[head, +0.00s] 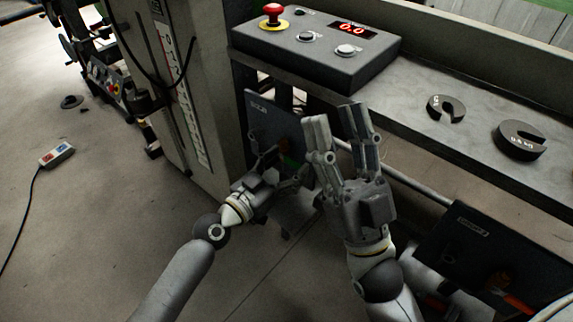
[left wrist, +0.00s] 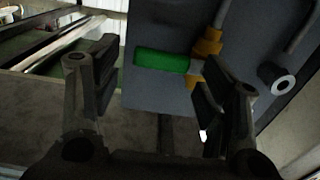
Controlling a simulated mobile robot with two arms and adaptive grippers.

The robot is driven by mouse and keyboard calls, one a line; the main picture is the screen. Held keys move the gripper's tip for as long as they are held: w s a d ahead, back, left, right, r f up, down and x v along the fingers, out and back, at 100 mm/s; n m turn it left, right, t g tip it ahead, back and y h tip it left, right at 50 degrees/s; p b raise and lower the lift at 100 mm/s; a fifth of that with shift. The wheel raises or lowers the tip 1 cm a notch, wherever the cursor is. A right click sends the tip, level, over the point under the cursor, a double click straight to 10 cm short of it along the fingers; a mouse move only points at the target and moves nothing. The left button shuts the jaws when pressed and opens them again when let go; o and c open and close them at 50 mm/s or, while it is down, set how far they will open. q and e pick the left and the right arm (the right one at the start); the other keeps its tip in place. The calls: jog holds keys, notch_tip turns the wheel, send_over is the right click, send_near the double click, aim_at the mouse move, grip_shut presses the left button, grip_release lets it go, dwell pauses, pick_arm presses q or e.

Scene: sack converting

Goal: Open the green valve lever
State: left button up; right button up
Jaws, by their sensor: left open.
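The green valve lever (left wrist: 161,62) lies level in the left wrist view, joined to a brass-coloured valve (left wrist: 207,46) on a dark panel (left wrist: 165,95). My left gripper (left wrist: 160,85) is open, with one finger on each side of the lever's span. The lever appears apart from the fingers; the right finger is near its valve end. In the head view my left gripper (head: 283,165) is in front of the dark panel and hides most of the lever. My right gripper (head: 340,112) points up, empty, its fingers apart, in front of the bench edge.
A control box (head: 315,48) with a red emergency button (head: 273,14) stands on the grey bench (head: 405,90). Two slotted weights, a smaller one (head: 436,108) and a larger one (head: 520,142), lie on it. Another dark panel (head: 468,240) is at lower right. A machine column (head: 170,75) stands left.

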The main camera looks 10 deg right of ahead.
pick_arm(q)
jog(key=c, duration=1.5)
jog(key=shift+o, duration=0.2)
jog(key=shift+r, duration=0.1)
jog(key=shift+w+r+n, duration=0.15)
jog(key=shift+r+n, duration=0.2)
jog(key=shift+n, duration=0.65)
jog(key=shift+w+a+r+n+p, duration=0.1)
jog(key=shift+r+n+p, duration=0.25)
jog(key=shift+n, duration=0.45)
jog(key=shift+w+a+r+n, duration=0.15)
jog(key=shift+r+n, duration=0.05)
jog(key=shift+n, duration=0.65)
jog(key=shift+w+a+r+n, duration=0.1)
jog(key=shift+w+r+n, duration=0.1)
jog(key=shift+n, duration=0.65)
pick_arm(e)
jog(key=shift+w+a+f+g+h, duration=0.2)
jog(key=shift+w+f+g+h, duration=0.4)
jog(key=shift+w+f+g, duration=0.85)
jog(key=shift+w+f, duration=0.1)
jog(key=shift+w, duration=0.05)
